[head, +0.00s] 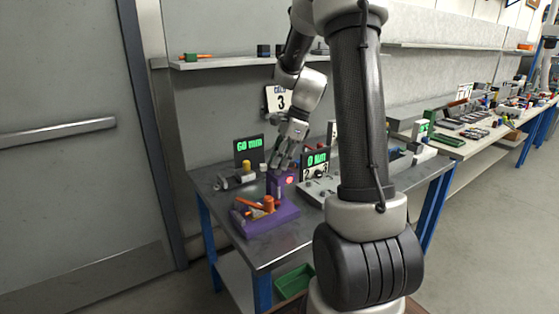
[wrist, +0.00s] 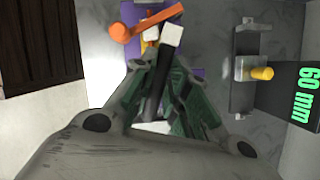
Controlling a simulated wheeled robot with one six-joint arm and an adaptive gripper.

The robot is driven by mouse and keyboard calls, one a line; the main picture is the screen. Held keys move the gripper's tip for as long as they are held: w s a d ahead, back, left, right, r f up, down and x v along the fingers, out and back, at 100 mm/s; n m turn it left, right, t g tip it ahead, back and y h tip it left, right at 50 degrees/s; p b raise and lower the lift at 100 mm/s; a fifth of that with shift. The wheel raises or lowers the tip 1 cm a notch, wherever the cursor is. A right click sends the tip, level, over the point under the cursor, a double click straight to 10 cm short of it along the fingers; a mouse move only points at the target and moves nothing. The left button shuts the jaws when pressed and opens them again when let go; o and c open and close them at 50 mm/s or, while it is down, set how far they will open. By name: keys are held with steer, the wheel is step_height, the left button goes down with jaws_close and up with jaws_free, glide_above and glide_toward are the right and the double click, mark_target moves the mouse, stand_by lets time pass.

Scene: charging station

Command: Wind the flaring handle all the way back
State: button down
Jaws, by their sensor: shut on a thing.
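A purple device (head: 268,222) stands at the front of the metal bench, with an orange handle (head: 268,204) on top. In the wrist view, the orange handle (wrist: 150,22) is a bar with a round knob at its left end, just beyond my fingertips. My gripper (head: 280,163) points down behind the device, beside a purple block with a red light (head: 289,180). In the wrist view, my gripper (wrist: 160,75) is shut on a dark bar with a white end (wrist: 172,34). I cannot tell how the bar joins the purple device, partly hidden under it.
A clamp with a yellow knob (wrist: 262,73) lies to one side, by a green "60 mm" display (head: 248,149). A "0 Nm" display (head: 315,162) stands right of my gripper. A shelf (head: 230,62) runs above the bench. A green bin (head: 293,282) is below.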

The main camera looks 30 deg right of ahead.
steer(key=n+g, duration=0.1)
steer(key=n, duration=0.4)
steer(key=shift+w+g, duration=0.2)
steer(key=shift+g, duration=0.2)
steer(key=n, duration=0.2)
steer(key=n+g, duration=0.1)
steer(key=n, duration=0.1)
steer(key=shift+w+g+h, duration=0.1)
steer(key=shift+g+h, duration=0.2)
steer(key=n+g+h, duration=0.1)
steer(key=n, duration=0.4)
steer(key=shift+a, duration=0.1)
steer(key=shift+w+a+n+g+h, duration=0.1)
steer(key=shift+n+g+h, duration=0.25)
steer(key=shift+n, duration=0.8)
steer(key=shift+n+g+h, duration=0.15)
steer(key=shift+n+h, duration=0.4)
steer(key=shift+n, duration=0.6)
steer(key=c, duration=1.4)
jaws_free()
